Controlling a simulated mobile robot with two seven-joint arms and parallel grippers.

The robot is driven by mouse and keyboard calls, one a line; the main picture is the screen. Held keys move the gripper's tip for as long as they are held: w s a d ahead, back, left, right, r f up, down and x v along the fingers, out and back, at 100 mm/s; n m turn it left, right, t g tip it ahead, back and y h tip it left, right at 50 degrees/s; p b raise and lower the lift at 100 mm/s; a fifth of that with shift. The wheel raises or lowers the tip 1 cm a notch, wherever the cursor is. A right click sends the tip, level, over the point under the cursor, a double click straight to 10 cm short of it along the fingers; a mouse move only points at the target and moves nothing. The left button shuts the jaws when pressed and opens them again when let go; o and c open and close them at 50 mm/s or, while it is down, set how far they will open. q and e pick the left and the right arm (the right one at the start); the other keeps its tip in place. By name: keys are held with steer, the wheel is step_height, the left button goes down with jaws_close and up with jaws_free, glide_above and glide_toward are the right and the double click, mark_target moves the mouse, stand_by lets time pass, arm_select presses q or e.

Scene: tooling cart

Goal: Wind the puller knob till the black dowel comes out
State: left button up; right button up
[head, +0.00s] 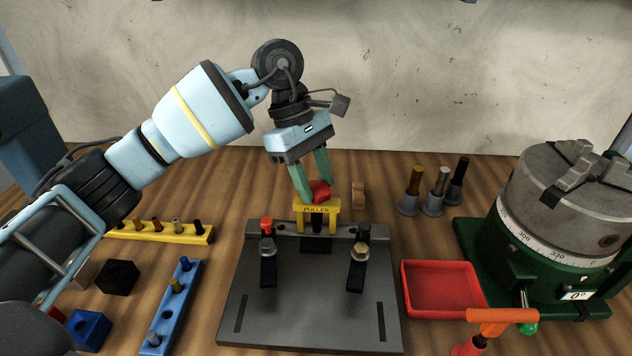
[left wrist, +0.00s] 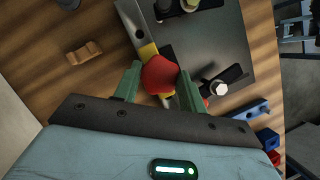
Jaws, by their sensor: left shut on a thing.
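The yellow puller (head: 317,209) stands at the back of the grey fixture plate (head: 310,308), with its red knob (head: 320,190) on top. My left gripper (head: 312,190) comes down from above, its green fingers on either side of the knob. In the left wrist view the gripper (left wrist: 158,84) is shut on the red knob (left wrist: 161,76). A black part (head: 317,224) shows within the puller's frame; I cannot tell whether it is the black dowel. My right gripper is not in view.
Two clamps (head: 268,252) (head: 358,254) stand on the plate. A red tray (head: 442,287) and a green-based rotary chuck (head: 560,215) are at the right. Several dowels in holders (head: 436,193) stand behind. Yellow (head: 165,232) and blue (head: 172,308) racks lie left.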

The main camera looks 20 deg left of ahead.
arm_select(q)
steer(key=m+g+b, duration=0.1)
steer(key=m, duration=0.2)
steer(key=shift+f+y, duration=0.2)
steer(key=shift+y, duration=0.2)
steer(key=shift+w+r+m+g+y+b, duration=0.1)
steer(key=shift+m+g+y+b, duration=0.25)
steer(key=shift+m+b, duration=0.7)
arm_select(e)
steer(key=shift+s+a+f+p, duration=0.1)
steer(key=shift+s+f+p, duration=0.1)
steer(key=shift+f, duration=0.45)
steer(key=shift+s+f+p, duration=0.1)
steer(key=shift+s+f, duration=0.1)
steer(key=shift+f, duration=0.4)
arm_select(q)
steer(key=shift+m, duration=0.45)
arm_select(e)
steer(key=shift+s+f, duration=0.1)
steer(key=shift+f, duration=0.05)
arm_select(q)
steer(key=o, duration=1)
steer(key=p+v, duration=0.1)
steer(key=v, duration=0.7)
steer(key=shift+d, duration=0.1)
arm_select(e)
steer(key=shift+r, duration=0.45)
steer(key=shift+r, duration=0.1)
